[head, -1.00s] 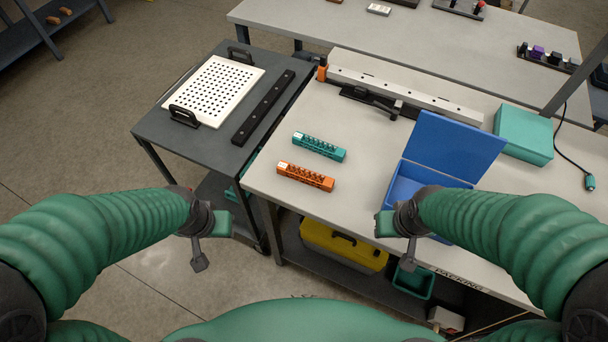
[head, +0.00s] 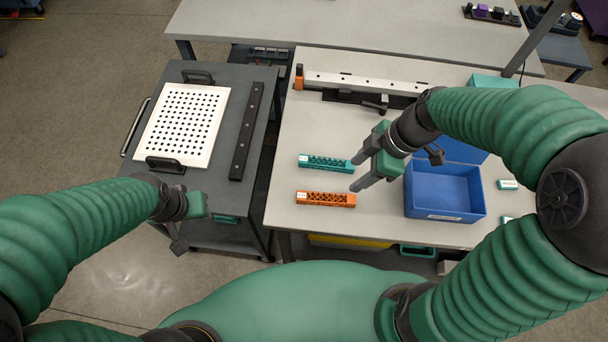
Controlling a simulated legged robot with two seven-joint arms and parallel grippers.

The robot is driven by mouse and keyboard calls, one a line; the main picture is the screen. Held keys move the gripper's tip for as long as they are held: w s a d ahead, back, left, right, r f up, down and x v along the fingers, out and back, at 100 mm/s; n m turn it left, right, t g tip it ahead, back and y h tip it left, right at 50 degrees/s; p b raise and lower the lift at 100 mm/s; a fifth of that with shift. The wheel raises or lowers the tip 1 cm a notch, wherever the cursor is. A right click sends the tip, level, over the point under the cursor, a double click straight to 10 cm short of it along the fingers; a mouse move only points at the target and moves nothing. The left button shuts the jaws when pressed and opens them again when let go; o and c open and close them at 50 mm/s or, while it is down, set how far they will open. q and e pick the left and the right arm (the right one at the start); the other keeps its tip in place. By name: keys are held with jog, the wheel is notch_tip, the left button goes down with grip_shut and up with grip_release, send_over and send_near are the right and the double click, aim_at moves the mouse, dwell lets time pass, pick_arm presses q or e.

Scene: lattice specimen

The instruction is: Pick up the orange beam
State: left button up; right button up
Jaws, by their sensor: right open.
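The orange beam (head: 325,199) is a short lattice bar lying on the light table, near its front edge. A teal beam (head: 326,161) of like shape lies just behind it. My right gripper (head: 354,176) is open and empty, its two dark fingers pointing left and down. Its fingertips are close to the right ends of both beams, and I see no grip on either. My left gripper (head: 187,232) hangs low at the left, by the front of the dark cart, away from the beams; its finger opening is not clear.
A blue open box (head: 445,216) stands right of the beams, its lid partly hidden by my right arm. A long pale rail (head: 365,82) with an orange end block lies behind. The dark cart (head: 205,180) at left holds a white perforated plate (head: 180,126) and a black bar (head: 246,132).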

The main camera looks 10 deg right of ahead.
jog(key=f, duration=0.1)
send_near(327, 197)
jog(key=shift+n, duration=0.3)
jog(key=x, duration=0.4)
jog(key=b+x, duration=0.1)
jog(key=x, duration=0.1)
jog(key=shift+w+a+r, duration=0.15)
jog(key=shift+a+r, duration=0.05)
jog(key=shift+a, duration=0.1)
notch_tip(327, 197, down, 3)
jog(key=shift+a+f, duration=0.15)
jog(key=shift+d+f, duration=0.2)
jog(key=shift+d, duration=0.15)
jog(key=shift+a, duration=0.15)
jog(key=c, duration=0.3)
jog(key=shift+a+r, duration=0.15)
jog(key=shift+a, duration=0.3)
jog(key=c, duration=0.8)
pick_arm(q)
jog(key=shift+s+d, duration=0.15)
jog(key=shift+d, duration=0.5)
pick_arm(e)
jog(key=shift+d, duration=0.1)
grip_shut()
